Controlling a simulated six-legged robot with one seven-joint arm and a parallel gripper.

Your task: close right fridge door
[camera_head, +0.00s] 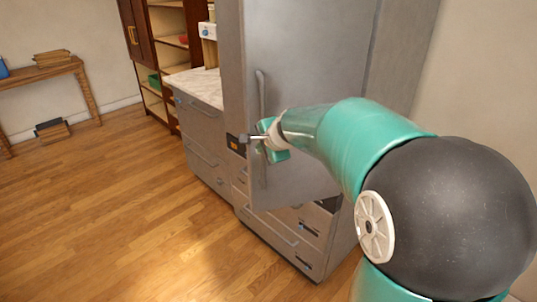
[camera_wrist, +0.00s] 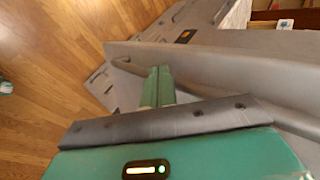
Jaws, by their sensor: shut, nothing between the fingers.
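The grey right fridge door (camera_head: 310,70) stands ajar in the head view, its lower edge swung out over the drawers. Its long vertical handle (camera_head: 262,95) is near its left edge. The door also crosses the wrist view (camera_wrist: 230,68) as a grey panel, with the handle (camera_wrist: 130,66) along it. My gripper (camera_head: 246,138) is shut and empty at the handle side of the door. In the wrist view its fingers (camera_wrist: 159,84) are together beside the handle; I cannot tell whether they touch it. My arm hides the door's lower right part.
A dark panel with an orange display (camera_head: 236,145) is behind my fingertips. Drawers (camera_head: 285,236) lie below the door. A counter with a pale top (camera_head: 197,88) stands left of the fridge. The wooden floor (camera_head: 110,215) at left is clear.

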